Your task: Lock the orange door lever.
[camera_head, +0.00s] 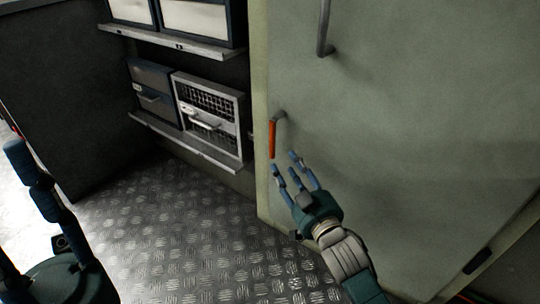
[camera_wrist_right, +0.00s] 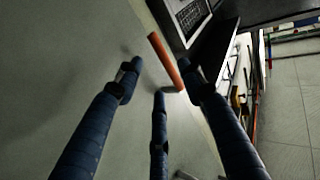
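The orange door lever (camera_head: 272,138) sits near the left edge of the grey-green door (camera_head: 390,130). In the head view it hangs down from its dark pivot, tilted slightly. My right gripper (camera_head: 285,163) is open just below and right of the lever, with its fingers spread and pointing at it. In the right wrist view the lever (camera_wrist_right: 166,60) shows beyond the fingertips of the open gripper (camera_wrist_right: 160,85), between them in the picture. I cannot tell whether any finger touches it. My left gripper (camera_head: 38,195) is partly in view at the lower left, away from the door.
A grey bar handle (camera_head: 324,30) is higher on the door. Left of the door, shelves (camera_head: 190,145) hold a mesh-front case (camera_head: 212,112) and a dark case (camera_head: 154,95). The metal tread floor (camera_head: 180,235) is clear.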

